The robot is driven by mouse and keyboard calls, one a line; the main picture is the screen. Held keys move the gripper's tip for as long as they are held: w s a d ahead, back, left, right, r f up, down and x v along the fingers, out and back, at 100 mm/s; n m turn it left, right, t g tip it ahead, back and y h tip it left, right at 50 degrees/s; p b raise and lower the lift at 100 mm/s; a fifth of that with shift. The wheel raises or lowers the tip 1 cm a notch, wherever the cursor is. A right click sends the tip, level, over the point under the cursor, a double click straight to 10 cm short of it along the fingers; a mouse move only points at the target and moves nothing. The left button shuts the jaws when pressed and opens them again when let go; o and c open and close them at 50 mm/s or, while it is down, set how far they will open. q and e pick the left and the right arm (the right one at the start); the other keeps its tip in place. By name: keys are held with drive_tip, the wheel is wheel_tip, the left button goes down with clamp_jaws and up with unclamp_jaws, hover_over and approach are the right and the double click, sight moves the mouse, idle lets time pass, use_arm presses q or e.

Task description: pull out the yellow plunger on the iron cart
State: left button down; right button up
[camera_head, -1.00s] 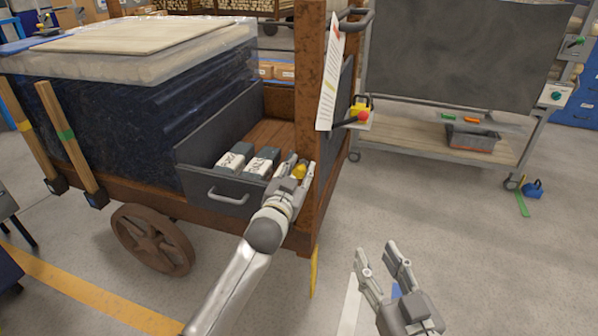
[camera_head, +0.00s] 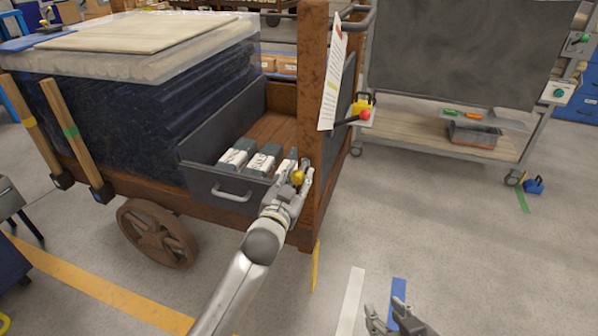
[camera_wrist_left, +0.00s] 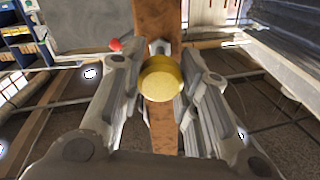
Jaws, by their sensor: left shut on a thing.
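The yellow plunger (camera_head: 297,177) is on the rust-brown corner post of the iron cart (camera_head: 310,110), low on the post near the drawer-like bin. My left gripper (camera_head: 302,178) is at it, with its fingers on either side. In the left wrist view the round yellow knob (camera_wrist_left: 161,78) sits between the two fingers, in front of the brown post (camera_wrist_left: 160,125). The gripper is shut on the knob; the finger contact is partly hidden. My right gripper (camera_head: 386,312) is at the bottom edge, fingers apart and empty, over the floor.
A grey bin (camera_head: 210,187) with several labelled boxes (camera_head: 263,160) lies left of the plunger. A tag sheet (camera_head: 331,80) hangs on the post. A red-knobbed yellow box (camera_head: 362,108) is behind it. A grey trolley (camera_head: 430,138) stands right. Floor in front is open.

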use_arm(q)
drive_tip(key=shift+s+f, duration=0.1)
drive_tip(key=shift+f, duration=0.15)
use_arm(e)
drive_tip(key=shift+s+d+f+g, duration=0.2)
drive_tip(key=shift+s+f+g, duration=0.1)
drive_tip(key=shift+f, duration=0.1)
use_arm(q)
drive_tip(key=c, duration=1.3)
unclamp_jaws()
drive_tip(key=shift+s, duration=0.1)
drive_tip(key=shift+c, duration=0.2)
drive_tip(key=shift+o, duration=1.3)
drive_tip(key=shift+s+a+r, duration=0.1)
drive_tip(key=shift+r, duration=0.1)
use_arm(e)
drive_tip(key=shift+s+a+r, duration=0.1)
use_arm(q)
drive_tip(key=v, duration=1.2)
